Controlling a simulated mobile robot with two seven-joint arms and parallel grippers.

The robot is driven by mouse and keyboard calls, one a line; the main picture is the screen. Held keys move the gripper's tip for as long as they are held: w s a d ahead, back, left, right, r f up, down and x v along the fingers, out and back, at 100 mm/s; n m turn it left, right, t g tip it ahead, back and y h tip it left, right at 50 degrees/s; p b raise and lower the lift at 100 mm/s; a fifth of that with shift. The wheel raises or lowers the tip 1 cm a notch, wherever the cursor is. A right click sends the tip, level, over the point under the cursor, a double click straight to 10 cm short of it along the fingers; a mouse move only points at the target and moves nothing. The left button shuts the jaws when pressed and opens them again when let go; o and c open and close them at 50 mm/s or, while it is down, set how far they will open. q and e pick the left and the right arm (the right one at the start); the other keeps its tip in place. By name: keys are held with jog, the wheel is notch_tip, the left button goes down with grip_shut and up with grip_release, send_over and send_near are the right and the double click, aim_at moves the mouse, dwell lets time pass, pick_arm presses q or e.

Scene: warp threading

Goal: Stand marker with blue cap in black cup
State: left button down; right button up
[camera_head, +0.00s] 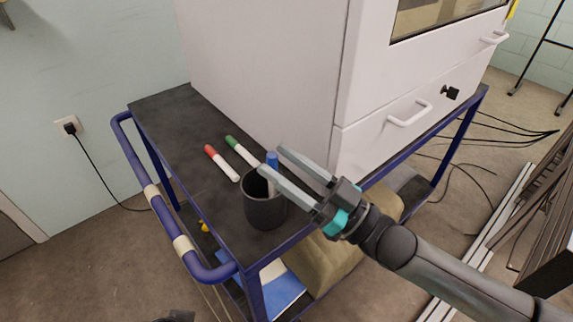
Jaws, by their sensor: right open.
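The black cup (264,211) stands upright near the front edge of the cart's dark top. The marker with the blue cap (272,159) is upright, cap up, with its lower part inside the cup's mouth. Its lower end is hidden by the cup and a finger. My right gripper (271,160) reaches in from the right and is open. Its two fingers are on either side of the marker, just above the cup; I cannot tell whether either touches it. My left gripper does not show clearly.
A red-capped marker (222,163) and a green-capped marker (242,151) lie left of the cup on the cart top (165,118). A large white cabinet (265,70) stands behind. A blue rail (150,185) edges the cart's left side.

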jog(key=shift+s+d+f, duration=0.25)
jog(key=shift+d, duration=0.2)
pick_arm(q)
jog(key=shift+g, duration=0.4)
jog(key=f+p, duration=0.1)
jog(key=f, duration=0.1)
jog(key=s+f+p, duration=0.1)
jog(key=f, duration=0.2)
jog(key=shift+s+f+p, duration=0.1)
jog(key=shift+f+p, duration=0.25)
jog(key=shift+p, duration=0.05)
pick_arm(e)
jog(key=v, duration=1.4)
